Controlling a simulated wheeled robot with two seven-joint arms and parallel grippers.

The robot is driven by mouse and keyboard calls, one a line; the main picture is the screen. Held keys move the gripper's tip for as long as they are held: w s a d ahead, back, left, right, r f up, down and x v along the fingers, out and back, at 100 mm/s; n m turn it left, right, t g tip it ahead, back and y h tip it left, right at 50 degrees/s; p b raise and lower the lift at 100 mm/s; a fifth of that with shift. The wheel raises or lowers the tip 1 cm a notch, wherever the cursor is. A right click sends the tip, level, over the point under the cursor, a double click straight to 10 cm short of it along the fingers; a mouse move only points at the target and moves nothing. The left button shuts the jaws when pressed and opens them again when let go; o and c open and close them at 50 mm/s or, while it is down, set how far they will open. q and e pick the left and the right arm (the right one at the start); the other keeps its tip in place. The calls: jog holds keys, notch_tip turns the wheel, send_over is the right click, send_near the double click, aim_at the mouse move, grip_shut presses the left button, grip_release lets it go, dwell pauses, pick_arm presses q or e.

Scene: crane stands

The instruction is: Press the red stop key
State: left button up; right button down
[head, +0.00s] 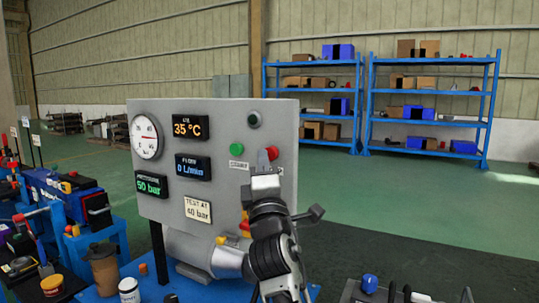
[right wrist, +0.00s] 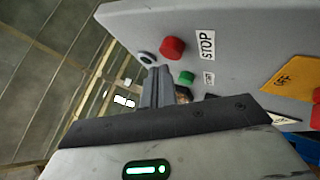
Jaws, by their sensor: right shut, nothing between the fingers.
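The red stop key (head: 272,153) is a round red button on the right part of a grey panel (head: 219,120). In the right wrist view the red stop key (right wrist: 172,48) stands out from the panel beside a STOP label (right wrist: 207,45). My right gripper (head: 265,172) is in front of the panel, its tip just below the red key in the head view. Its shut, empty fingers (right wrist: 157,85) point towards the panel in the wrist view, with the red key visible past their tips. I cannot tell whether they touch anything. My left gripper is not in view.
A green button (head: 237,149) sits left of the red key, and a dark round knob (head: 253,119) above. The panel also bears a dial (head: 146,136) and several displays. A yellow tag (right wrist: 290,75) shows lower on it. Blue shelves (head: 370,110) stand far behind.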

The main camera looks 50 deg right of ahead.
jog(key=a, duration=0.2)
jog(key=s+a, duration=0.1)
jog(key=a, duration=0.1)
jog(key=shift+s+a, duration=0.2)
jog(key=shift+a, duration=0.2)
dwell(0.8)
